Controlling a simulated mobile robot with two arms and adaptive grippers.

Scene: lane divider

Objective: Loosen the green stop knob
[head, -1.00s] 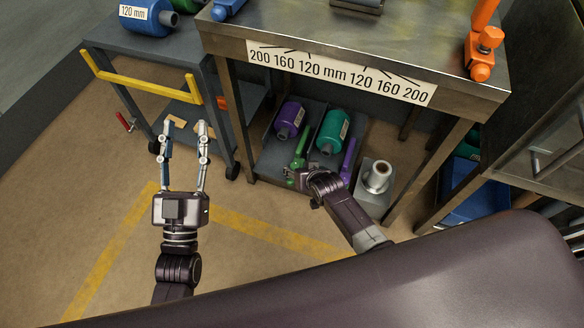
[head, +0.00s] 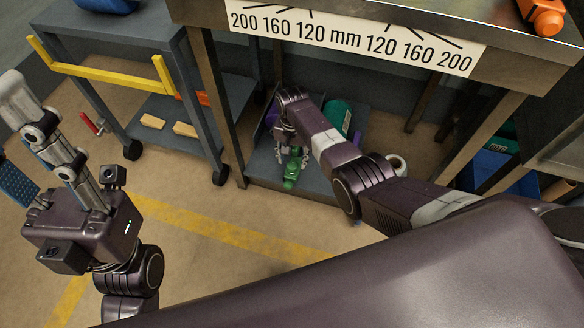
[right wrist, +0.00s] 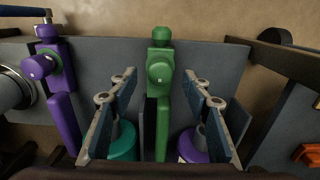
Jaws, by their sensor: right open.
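The green stop knob (right wrist: 159,69) is round and sits on a green block at the end of a long green divider (right wrist: 163,125). In the right wrist view it lies between the two fingers of my right gripper (right wrist: 157,82), with a gap on each side. In the head view the green knob end (head: 291,177) shows just below my right gripper (head: 291,157), over the lower shelf; my arm hides much of the divider. My right gripper is open and empty. My left gripper (head: 14,135) is at the far left, open, empty and partly cut off.
A purple divider with a similar knob (right wrist: 47,67) stands left in the wrist view. A teal bottle (head: 339,117) and a purple bottle (right wrist: 192,144) lie on the shelf. A metal bench (head: 350,38) overhangs it. A cart with a yellow handle (head: 105,74) stands left.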

